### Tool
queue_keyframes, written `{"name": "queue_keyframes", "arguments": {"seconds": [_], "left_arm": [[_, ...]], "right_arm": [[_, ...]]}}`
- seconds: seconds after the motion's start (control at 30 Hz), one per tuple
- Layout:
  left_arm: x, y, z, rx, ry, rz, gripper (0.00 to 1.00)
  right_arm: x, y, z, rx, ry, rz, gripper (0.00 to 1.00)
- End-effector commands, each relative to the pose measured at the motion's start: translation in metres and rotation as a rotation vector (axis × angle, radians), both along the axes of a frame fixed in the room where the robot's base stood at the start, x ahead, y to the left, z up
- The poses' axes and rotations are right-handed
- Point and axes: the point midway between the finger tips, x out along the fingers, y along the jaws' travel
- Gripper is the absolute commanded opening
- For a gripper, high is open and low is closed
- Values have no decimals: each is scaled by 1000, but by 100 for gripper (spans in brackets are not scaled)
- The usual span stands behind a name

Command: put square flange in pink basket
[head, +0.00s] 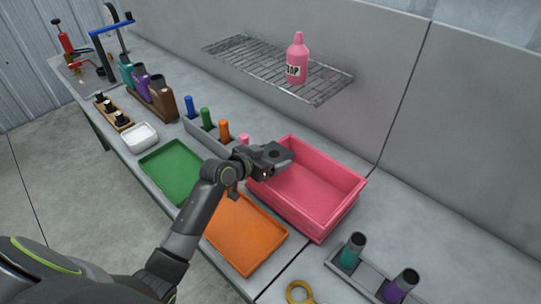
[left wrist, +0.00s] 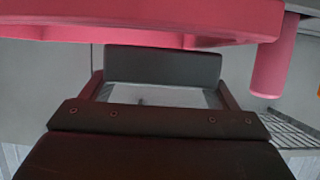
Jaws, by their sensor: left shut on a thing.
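The square flange (head: 276,153) is a flat dark grey piece with a round hole. My left gripper (head: 268,160) is shut on it and holds it above the left end of the pink basket (head: 336,212). In the left wrist view the dark grey flange (left wrist: 163,66) spans the space between the fingers, and the pink basket (left wrist: 150,14) fills the top edge. The basket's visible floor looks empty; its left end is partly hidden by my gripper. My right gripper is not in view.
A green tray (head: 172,172) and an orange tray (head: 246,232) lie left of the basket. A rack with coloured pegs (head: 205,118) stands behind my left arm. A wire shelf (head: 262,62) holds a pink bottle (head: 297,62). A tube rack (head: 368,273) stands at front right.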

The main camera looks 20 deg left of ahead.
Motion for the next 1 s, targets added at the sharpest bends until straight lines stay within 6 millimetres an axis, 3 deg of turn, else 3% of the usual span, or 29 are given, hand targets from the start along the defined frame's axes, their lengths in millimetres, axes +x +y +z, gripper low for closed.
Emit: {"name": "queue_keyframes", "arguments": {"seconds": [0.23, 0.27, 0.4, 0.63, 0.8, 1.0], "left_arm": [[1, 0, -6, -2, -5, 0, 39], [0, 0, -8, -1, 0, 0, 84], [0, 0, -7, -1, 0, 0, 100], [0, 0, -5, 0, 0, 0, 100], [0, 0, 9, 0, -1, 0, 100], [-27, 12, 15, 3, -1, 1, 100]], "right_arm": [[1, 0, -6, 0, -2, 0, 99], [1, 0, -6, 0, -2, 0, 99], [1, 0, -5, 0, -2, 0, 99], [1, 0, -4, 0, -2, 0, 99], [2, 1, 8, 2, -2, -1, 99], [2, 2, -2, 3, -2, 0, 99]]}}
